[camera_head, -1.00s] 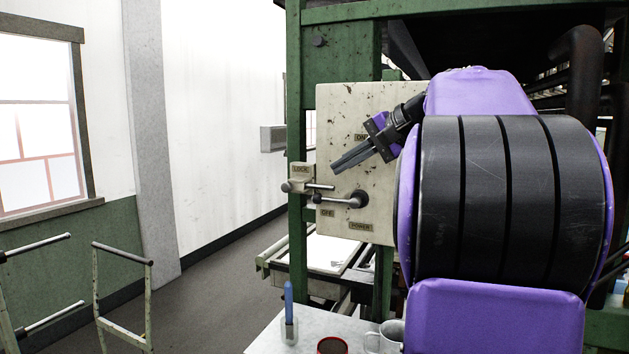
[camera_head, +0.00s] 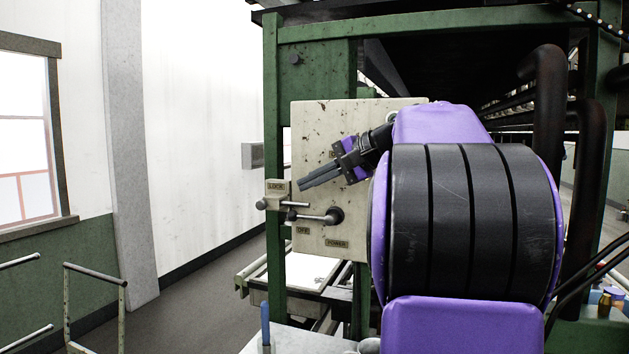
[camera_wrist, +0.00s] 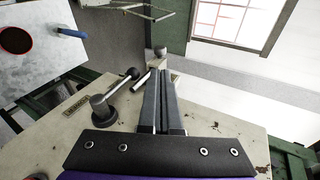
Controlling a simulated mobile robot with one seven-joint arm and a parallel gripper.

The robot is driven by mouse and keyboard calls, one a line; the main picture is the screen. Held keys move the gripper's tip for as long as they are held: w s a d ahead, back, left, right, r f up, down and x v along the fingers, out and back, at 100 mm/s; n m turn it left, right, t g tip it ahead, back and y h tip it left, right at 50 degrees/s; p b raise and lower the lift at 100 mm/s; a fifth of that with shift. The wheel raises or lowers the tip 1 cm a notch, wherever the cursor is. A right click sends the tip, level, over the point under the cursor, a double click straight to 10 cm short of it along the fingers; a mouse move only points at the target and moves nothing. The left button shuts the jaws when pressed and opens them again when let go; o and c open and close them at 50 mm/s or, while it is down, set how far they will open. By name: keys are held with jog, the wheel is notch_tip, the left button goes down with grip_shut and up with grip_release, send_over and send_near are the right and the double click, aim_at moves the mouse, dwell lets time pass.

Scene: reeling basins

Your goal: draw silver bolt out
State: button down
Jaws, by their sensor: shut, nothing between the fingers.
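The silver bolt (camera_head: 291,204) lies level in a small block under the LOCK plate, at the left edge of the pale panel (camera_head: 310,145). Its round knob (camera_head: 262,204) sticks out to the left. In the wrist view the bolt's knob (camera_wrist: 160,51) shows just beyond my fingertips, with part of its rod (camera_wrist: 141,79) left of them. My gripper (camera_head: 301,184) is shut and empty, with its fingertips just above and right of the bolt in the head view. I cannot tell whether they touch anything.
A green frame post (camera_head: 272,110) stands behind the block. A pale table (camera_wrist: 35,55) holds a blue-handled item (camera_wrist: 70,33).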

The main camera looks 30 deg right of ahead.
aim_at(264, 202)
jog(key=x, duration=1)
jog(key=w+a+p, duration=0.1)
jog(key=w+a, duration=0.3)
jog(key=w, duration=0.1)
jog(key=shift+p, duration=0.4)
jog(key=shift+r, duration=0.1)
